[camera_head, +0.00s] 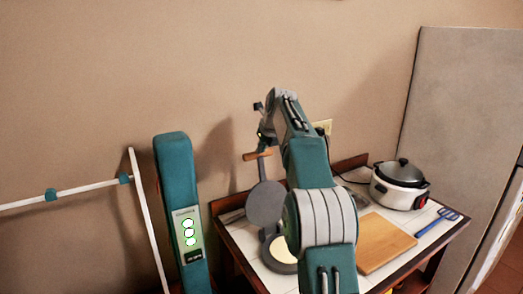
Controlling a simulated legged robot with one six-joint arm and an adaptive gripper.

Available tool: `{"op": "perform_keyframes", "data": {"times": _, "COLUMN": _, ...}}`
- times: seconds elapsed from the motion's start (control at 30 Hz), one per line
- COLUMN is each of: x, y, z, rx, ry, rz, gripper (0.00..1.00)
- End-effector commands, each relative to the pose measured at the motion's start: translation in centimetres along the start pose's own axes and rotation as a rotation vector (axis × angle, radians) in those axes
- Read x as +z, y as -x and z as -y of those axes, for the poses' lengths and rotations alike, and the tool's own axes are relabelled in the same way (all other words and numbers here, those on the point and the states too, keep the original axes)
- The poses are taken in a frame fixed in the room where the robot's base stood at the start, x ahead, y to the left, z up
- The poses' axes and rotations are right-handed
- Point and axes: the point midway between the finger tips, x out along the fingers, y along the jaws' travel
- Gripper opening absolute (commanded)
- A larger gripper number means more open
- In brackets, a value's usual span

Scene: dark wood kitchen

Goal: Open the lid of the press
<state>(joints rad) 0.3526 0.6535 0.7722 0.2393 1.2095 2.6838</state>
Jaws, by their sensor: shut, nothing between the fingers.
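The press stands on the white-topped table, partly behind my arm. Its round grey lid (265,204) is tilted up, well apart from the round base (272,264). A pale yellow disc (283,249) lies on the base. A wooden handle (257,155) sits at the lid's top end. My gripper (261,135) is shut, with nothing in it, just above the handle. It is small and partly hidden by the arm, so I cannot tell whether it touches the handle.
A wooden cutting board (384,243) lies right of my arm. A white cooker with a dark lid (399,185) stands at the back right, near a blue slotted spatula (437,222). A tall grey panel (449,137) stands beyond the table. The wall is close behind.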

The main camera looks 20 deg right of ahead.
Motion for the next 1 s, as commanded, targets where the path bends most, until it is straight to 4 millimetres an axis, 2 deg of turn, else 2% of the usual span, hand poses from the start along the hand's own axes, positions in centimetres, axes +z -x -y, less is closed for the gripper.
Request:
{"op": "perform_keyframes", "data": {"times": 0.5, "x": 0.1, "y": 9.7, "z": 0.4, "rx": 0.0, "ry": -0.001, "rz": 0.002, "gripper": 0.0}}
{"op": "perform_keyframes", "data": {"times": 0.67, "x": 0.0, "y": 11.1, "z": 0.4, "rx": 0.0, "ry": -0.001, "rz": 0.001, "gripper": 0.0}}
{"op": "perform_keyframes", "data": {"times": 0.9, "x": 0.0, "y": 11.4, "z": 0.3, "rx": 0.001, "ry": 0.003, "rz": 0.0, "gripper": 0.0}}
{"op": "perform_keyframes", "data": {"times": 1.0, "x": -0.2, "y": 11.9, "z": -0.4, "rx": 0.001, "ry": 0.059, "rz": -0.001, "gripper": 0.0}}
